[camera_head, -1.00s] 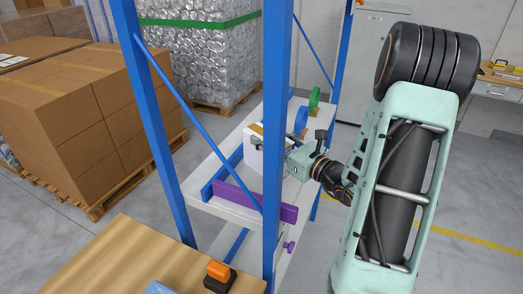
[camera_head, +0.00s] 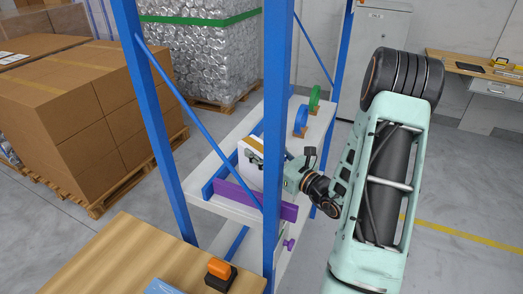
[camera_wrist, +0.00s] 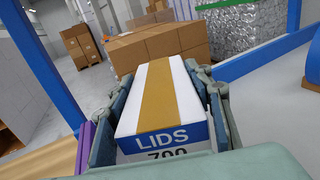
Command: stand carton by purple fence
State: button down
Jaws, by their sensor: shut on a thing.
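The carton (camera_wrist: 139,107) is white with a tan tape strip and a blue band reading "LIDS". My gripper (camera_wrist: 165,95) is shut on it, one finger along each side. In the head view the carton (camera_head: 251,172) is over the white shelf, partly hidden by the blue post; I cannot tell whether it touches the shelf. My gripper (camera_head: 286,174) reaches it from the right. The purple fence (camera_head: 238,197) runs across the near end of the shelf, close to the carton's near side. Part of the fence (camera_wrist: 84,150) shows left of my gripper in the wrist view.
Blue rack posts (camera_head: 277,110) and a diagonal brace stand in front of the shelf. A blue ring-shaped thing (camera_head: 301,119) and a green one (camera_head: 315,98) stand farther back on it. A wooden table (camera_head: 130,255) with an orange-black item (camera_head: 220,272) is in the foreground.

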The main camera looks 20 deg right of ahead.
jog(key=c, duration=1)
grip_release()
jog(key=shift+f, duration=0.1)
jog(key=shift+o, duration=0.2)
jog(key=b+v, duration=0.2)
jog(key=v, duration=1)
jog(key=shift+s, duration=0.1)
